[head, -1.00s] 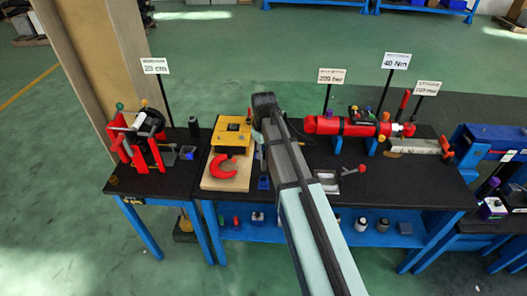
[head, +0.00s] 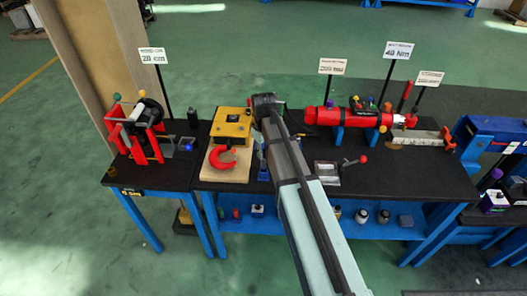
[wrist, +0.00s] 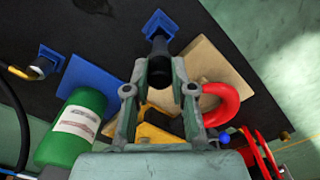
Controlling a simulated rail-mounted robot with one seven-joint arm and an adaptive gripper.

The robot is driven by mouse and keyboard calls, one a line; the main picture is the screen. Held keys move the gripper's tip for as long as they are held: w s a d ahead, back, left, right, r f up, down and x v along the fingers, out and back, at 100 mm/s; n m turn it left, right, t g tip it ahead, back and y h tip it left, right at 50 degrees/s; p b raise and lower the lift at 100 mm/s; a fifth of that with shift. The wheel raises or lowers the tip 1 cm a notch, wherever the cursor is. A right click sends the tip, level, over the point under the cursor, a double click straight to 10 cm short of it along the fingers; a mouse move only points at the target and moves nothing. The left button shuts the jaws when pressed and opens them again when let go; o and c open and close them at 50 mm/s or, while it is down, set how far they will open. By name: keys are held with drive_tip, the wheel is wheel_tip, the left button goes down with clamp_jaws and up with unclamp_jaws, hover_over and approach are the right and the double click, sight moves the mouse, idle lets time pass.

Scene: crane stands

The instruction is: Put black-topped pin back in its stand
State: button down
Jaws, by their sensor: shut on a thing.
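My gripper (wrist: 160,72) is shut on a dark, round thing (wrist: 158,50), seen nearly end-on between the fingertips; this seems to be the black-topped pin. Beyond it in the wrist view, a blue square block (wrist: 160,23), which looks like a stand, lies in line with the pin. I cannot tell whether the pin is inside the block or above it. In the head view my arm hides the gripper and pin; only a bit of blue (head: 263,173) shows beside the arm on the black table (head: 410,180).
A wooden board (head: 240,172) with a yellow box (head: 231,124) and red crescent (head: 222,158) is close on the left. A second blue block (wrist: 47,62) and green cylinder (wrist: 72,128) are near the gripper in the wrist view. A red cylinder (head: 325,117) lies farther right.

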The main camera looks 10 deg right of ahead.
sight(264, 168)
drive_tip(key=shift+f, duration=0.2)
drive_tip(key=shift+f+b, duration=1.1)
drive_tip(key=shift+f, duration=1)
drive_tip(key=c, duration=0.9)
unclamp_jaws()
drive_tip(key=shift+r+p, duration=1.6)
drive_tip(key=shift+r, duration=0.9)
